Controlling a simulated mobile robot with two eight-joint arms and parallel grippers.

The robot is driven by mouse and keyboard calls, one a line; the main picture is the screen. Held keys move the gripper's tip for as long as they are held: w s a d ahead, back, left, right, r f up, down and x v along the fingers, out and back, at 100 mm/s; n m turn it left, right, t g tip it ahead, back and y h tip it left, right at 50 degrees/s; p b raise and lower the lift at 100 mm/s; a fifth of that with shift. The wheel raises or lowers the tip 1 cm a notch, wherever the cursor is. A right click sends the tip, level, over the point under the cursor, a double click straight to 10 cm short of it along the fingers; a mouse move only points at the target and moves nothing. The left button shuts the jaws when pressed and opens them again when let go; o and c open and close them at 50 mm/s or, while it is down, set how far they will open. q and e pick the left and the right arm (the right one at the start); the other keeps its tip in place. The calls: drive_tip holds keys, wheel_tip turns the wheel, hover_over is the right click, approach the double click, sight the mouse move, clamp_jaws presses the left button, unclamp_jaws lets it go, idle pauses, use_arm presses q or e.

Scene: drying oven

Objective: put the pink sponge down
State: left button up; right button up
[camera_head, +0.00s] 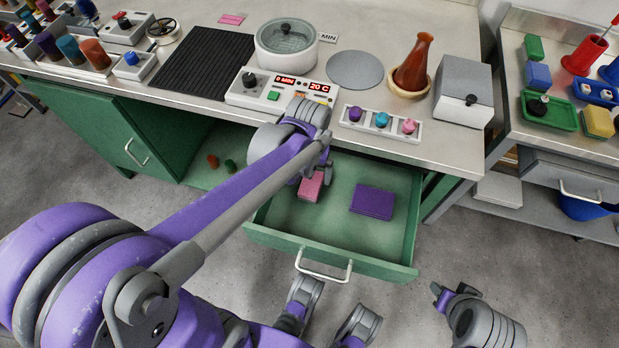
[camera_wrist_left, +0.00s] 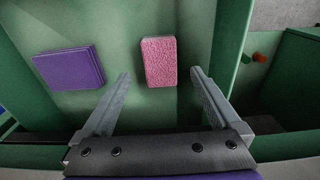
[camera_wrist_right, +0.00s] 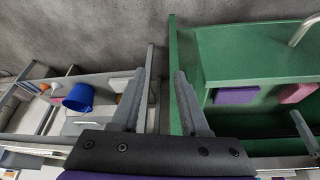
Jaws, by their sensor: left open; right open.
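The pink sponge (camera_head: 311,187) lies in the open green drawer (camera_head: 345,238), partly hidden by my left arm in the head view. In the left wrist view the pink sponge (camera_wrist_left: 159,62) lies flat on the drawer floor. My left gripper (camera_wrist_left: 160,75) is open above it, one finger on each side with a gap to both. My right gripper (camera_head: 440,290) is apart from the drawer at the lower right of the head view. In the right wrist view its fingers (camera_wrist_right: 157,75) are open and empty.
A purple pad (camera_head: 372,201) lies in the drawer to the right of the sponge. Above the drawer, the counter (camera_head: 215,115) holds a hot-plate controller (camera_head: 280,92), a button panel (camera_head: 380,123) and a grey box (camera_head: 463,91). A side bench (camera_head: 515,140) stands at right.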

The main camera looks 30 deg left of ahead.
sight(309, 188)
use_arm(q)
wheel_tip(309, 188, up, 5)
drive_tip(key=p, duration=0.1)
drive_tip(key=s+d+f+m+t, duration=0.1)
drive_tip(key=s+d+m+t, duration=0.1)
drive_tip(key=s, duration=0.9)
drive_tip(key=shift+s+d+f+m+t, duration=0.25)
drive_tip(key=shift+d+m+t, duration=0.25)
drive_tip(key=shift+t, duration=0.6)
use_arm(e)
drive_tip(key=shift+r, duration=0.9)
use_arm(q)
drive_tip(key=shift+w+d, duration=0.1)
wheel_tip(309, 188, up, 14)
drive_tip(key=w+p, duration=0.1)
drive_tip(key=p, duration=1.1)
drive_tip(key=shift+w+t+p, duration=0.3)
drive_tip(key=shift+w+p, duration=0.1)
use_arm(e)
wheel_tip(309, 188, up, 14)
drive_tip(key=w, duration=0.1)
drive_tip(key=shift+w+t, duration=0.3)
drive_tip(key=shift+w, duration=0.1)
use_arm(q)
drive_tip(key=shift+w, duration=0.1)
use_arm(e)
drive_tip(key=shift+w, duration=0.1)
use_arm(q)
drive_tip(key=shift+o, duration=0.2)
